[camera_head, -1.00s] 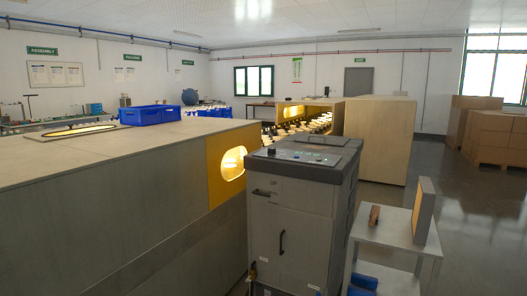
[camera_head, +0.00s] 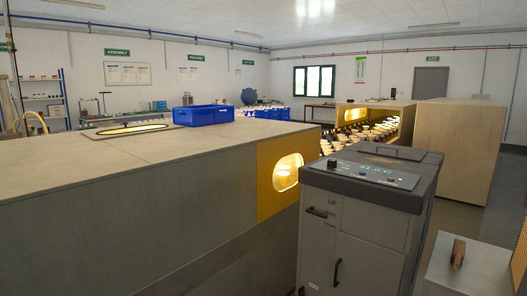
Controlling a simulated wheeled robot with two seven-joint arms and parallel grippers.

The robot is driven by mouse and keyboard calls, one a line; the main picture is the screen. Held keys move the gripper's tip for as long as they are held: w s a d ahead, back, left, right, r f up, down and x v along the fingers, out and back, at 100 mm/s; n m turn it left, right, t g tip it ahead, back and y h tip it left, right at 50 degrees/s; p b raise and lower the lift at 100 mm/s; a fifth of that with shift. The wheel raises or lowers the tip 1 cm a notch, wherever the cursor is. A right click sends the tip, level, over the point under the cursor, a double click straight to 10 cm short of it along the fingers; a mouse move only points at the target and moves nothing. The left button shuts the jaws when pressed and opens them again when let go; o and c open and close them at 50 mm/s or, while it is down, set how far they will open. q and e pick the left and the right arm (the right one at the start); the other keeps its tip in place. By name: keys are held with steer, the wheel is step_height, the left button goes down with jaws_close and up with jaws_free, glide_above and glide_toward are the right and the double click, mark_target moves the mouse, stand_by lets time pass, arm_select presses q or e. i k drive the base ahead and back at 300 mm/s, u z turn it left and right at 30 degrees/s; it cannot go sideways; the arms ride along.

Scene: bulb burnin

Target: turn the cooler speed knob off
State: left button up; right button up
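The cooler appears to be the grey cabinet (camera_head: 352,232) with a dark top, standing right of centre in the head view. Its sloped control panel (camera_head: 366,172) on top carries a small lit green display and several small marks. Neither of my grippers shows in the head view.
A long grey bench or tunnel (camera_head: 150,215) with a yellow end panel (camera_head: 270,188) fills the left, close beside the cabinet. A blue crate (camera_head: 203,115) stands on it. A light side table (camera_head: 470,262) with a brown-handled object is at lower right. Open floor shows behind the cabinet.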

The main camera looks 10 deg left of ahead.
mark_target(330, 162)
steer(key=u, duration=0.25)
steer(key=i, duration=1.55)
steer(key=z, duration=0.4)
